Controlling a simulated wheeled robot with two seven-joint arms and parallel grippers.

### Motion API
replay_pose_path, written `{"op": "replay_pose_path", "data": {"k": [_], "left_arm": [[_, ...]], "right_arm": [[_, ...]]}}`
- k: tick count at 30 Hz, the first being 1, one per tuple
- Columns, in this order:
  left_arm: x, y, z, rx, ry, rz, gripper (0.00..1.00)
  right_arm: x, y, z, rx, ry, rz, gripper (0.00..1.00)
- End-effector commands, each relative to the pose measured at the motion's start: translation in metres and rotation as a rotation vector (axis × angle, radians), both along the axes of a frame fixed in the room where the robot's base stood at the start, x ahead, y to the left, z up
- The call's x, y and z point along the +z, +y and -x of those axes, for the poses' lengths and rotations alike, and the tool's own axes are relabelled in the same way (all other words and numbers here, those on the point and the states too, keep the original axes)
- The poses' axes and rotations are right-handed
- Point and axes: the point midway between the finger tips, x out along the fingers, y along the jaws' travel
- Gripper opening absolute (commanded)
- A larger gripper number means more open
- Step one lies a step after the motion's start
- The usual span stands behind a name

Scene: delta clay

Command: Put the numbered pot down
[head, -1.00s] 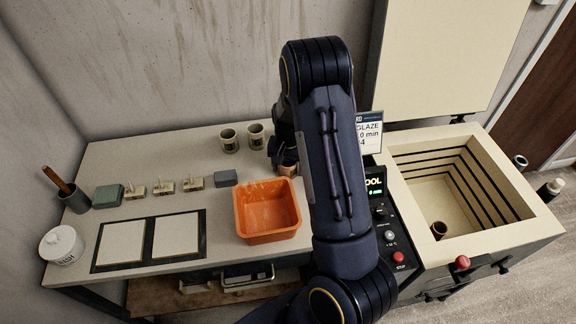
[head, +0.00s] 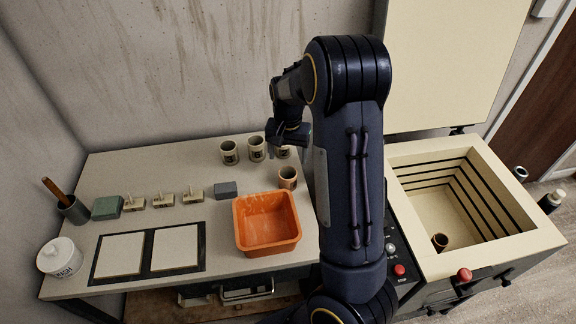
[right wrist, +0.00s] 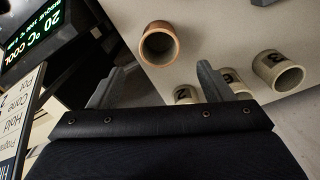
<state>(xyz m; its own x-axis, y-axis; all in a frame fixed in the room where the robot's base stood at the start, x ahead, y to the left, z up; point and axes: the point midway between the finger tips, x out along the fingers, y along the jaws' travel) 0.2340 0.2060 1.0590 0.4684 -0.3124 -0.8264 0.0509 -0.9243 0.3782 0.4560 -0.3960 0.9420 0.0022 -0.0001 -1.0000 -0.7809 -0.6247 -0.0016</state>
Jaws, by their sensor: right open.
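Cream pots with dark number marks stand in a row at the back of the table: a left one (head: 229,153), a middle one (head: 256,149) and a right one (head: 283,153) partly hidden by my arm. In the right wrist view, numbered pots show at the right (right wrist: 279,72) and beyond a finger (right wrist: 186,95). A brown-rimmed pot (head: 288,178) stands upright in front of the row; it also shows in the right wrist view (right wrist: 158,45), its marking not visible. My right gripper (head: 290,138) is open and empty above the row, apart from the brown-rimmed pot. My left gripper is out of view.
An orange tub (head: 267,243) stands just in front of the brown-rimmed pot, and a grey block (head: 226,190) lies to its left. Two white tiles lie at the front left.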

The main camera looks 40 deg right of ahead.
Motion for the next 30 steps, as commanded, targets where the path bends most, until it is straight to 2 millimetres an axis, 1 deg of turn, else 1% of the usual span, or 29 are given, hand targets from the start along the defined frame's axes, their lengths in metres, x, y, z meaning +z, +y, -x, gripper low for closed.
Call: {"op": "replay_pose_path", "data": {"k": [1, 5, 8, 11, 12, 14, 15, 17, 18, 19, 21, 24, 27, 30], "left_arm": [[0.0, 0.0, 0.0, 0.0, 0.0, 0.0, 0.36], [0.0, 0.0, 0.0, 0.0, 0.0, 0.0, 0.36], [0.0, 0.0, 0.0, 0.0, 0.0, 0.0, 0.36], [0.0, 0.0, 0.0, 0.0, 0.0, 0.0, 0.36], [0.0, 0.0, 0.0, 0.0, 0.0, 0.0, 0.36], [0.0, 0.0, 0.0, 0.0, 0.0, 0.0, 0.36], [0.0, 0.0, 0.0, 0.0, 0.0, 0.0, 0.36], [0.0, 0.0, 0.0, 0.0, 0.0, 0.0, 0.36], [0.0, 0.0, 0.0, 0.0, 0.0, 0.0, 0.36], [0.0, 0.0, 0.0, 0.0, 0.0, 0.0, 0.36], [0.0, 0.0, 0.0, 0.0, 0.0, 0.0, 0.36], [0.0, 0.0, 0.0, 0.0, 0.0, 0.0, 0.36], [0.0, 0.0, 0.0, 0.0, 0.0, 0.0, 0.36], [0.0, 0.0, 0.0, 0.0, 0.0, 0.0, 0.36]], "right_arm": [[0.006, 0.0, 0.0, 0.0, -0.001, 0.001, 0.73], [0.017, 0.002, 0.003, 0.005, -0.008, -0.01, 0.73], [0.032, 0.014, 0.015, 0.033, -0.047, -0.058, 0.73], [0.058, 0.039, 0.038, 0.101, -0.129, -0.136, 0.73], [0.071, 0.053, 0.051, 0.142, -0.171, -0.169, 0.73], [0.088, 0.074, 0.072, 0.214, -0.237, -0.208, 0.73], [0.099, 0.088, 0.087, 0.266, -0.281, -0.226, 0.73], [0.113, 0.109, 0.111, 0.343, -0.348, -0.242, 0.73], [0.12, 0.122, 0.127, 0.397, -0.39, -0.243, 0.73], [0.124, 0.131, 0.138, 0.436, -0.42, -0.241, 0.73], [0.128, 0.15, 0.164, 0.522, -0.479, -0.225, 0.73], [0.127, 0.171, 0.193, 0.619, -0.542, -0.189, 0.73], [0.122, 0.183, 0.211, 0.684, -0.577, -0.154, 0.73], [0.118, 0.189, 0.22, 0.718, -0.593, -0.133, 0.73]]}}
